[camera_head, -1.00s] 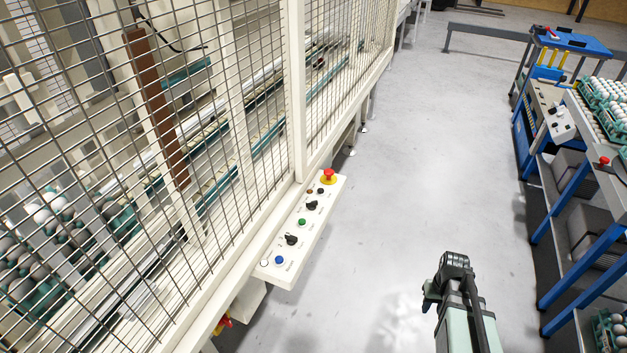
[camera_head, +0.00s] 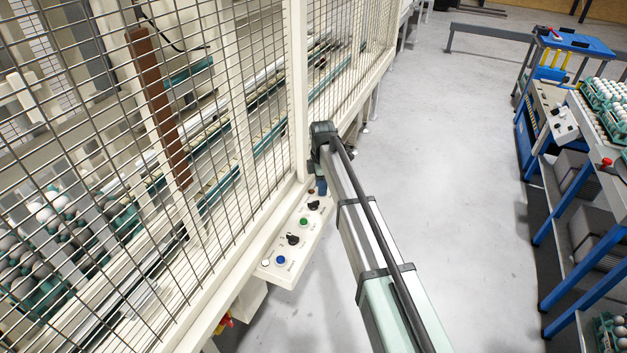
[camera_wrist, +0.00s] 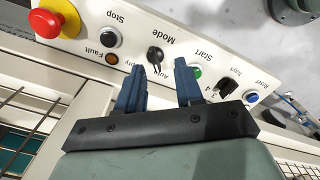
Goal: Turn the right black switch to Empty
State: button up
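The control panel (camera_head: 283,268) is a white strip on the fence. Its Mode switch, a black knob (camera_wrist: 155,56), shows in the wrist view beside the labels Auto and Empty; Empty is partly hidden by a finger. Its pointer seems to face Auto. In the head view the gripper (camera_head: 321,187) is over the panel's far end.
A red emergency stop (camera_wrist: 47,20) on a yellow base, a black Stop button (camera_wrist: 110,38) and an orange Fault lamp (camera_wrist: 111,59) lie left in the wrist view. The green Start button (camera_wrist: 196,72) is close to the right finger.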

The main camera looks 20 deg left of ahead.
aim_at(313, 204)
jog(key=shift+n, duration=0.6)
jog(key=shift+s+a+f, duration=0.1)
jog(key=shift+a+f, duration=0.35)
jog(key=shift+f, duration=0.75)
jog(key=shift+w+a+f, duration=0.1)
jog(key=shift+a+f, duration=0.3)
jog(key=shift+f, duration=0.75)
jog(key=shift+s+a+f, duration=0.1)
jog(key=shift+a+f, duration=0.35)
jog(key=shift+f, duration=0.75)
jog(key=shift+f, duration=0.3)
